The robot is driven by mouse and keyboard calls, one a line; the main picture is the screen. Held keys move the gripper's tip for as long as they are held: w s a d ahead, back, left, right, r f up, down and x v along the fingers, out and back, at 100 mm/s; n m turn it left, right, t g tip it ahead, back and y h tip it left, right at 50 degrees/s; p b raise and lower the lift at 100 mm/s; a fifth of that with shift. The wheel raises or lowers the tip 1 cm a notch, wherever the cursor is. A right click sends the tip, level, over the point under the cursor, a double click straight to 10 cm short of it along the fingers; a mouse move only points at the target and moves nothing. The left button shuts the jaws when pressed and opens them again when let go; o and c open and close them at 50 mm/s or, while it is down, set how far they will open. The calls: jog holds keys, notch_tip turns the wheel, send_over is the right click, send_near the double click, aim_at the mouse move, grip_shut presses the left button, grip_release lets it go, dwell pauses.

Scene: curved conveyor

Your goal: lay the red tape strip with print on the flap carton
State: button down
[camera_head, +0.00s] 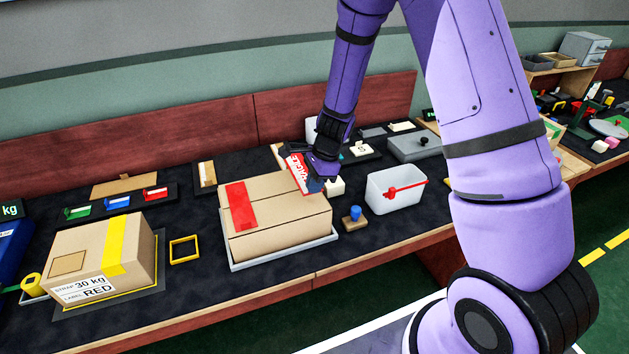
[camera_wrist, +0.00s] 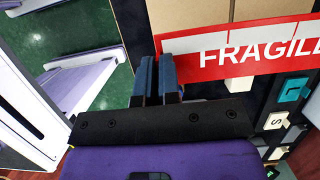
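The red tape strip with white print reading "FRAGILE" (camera_wrist: 243,50) is at my gripper (camera_wrist: 160,75), whose two blue fingers are close together at its left end in the wrist view. In the head view the strip (camera_head: 298,172) hangs tilted by my gripper (camera_head: 314,184), over the far right edge of the flap carton (camera_head: 280,238). The brown carton is closed, with a centre seam, and sits in a shallow white tray (camera_head: 283,258). A plain red strip (camera_head: 240,205) lies across its left top. Whether the printed strip touches the carton is unclear.
A second carton (camera_head: 85,250) with a yellow strap stands at left. A yellow square frame (camera_head: 184,250) lies between the cartons. A clear bin (camera_head: 380,200) with a red-handled tool and a blue stamp (camera_head: 354,216) are at right. Small blocks lie behind.

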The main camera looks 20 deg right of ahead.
aim_at(311, 211)
jog(key=shift+f, duration=3.15)
jog(key=c, duration=1.2)
grip_release()
jog(key=shift+c, duration=0.2)
jog(key=v, duration=1)
jog(key=shift+r, duration=0.3)
jog(key=shift+d, duration=0.1)
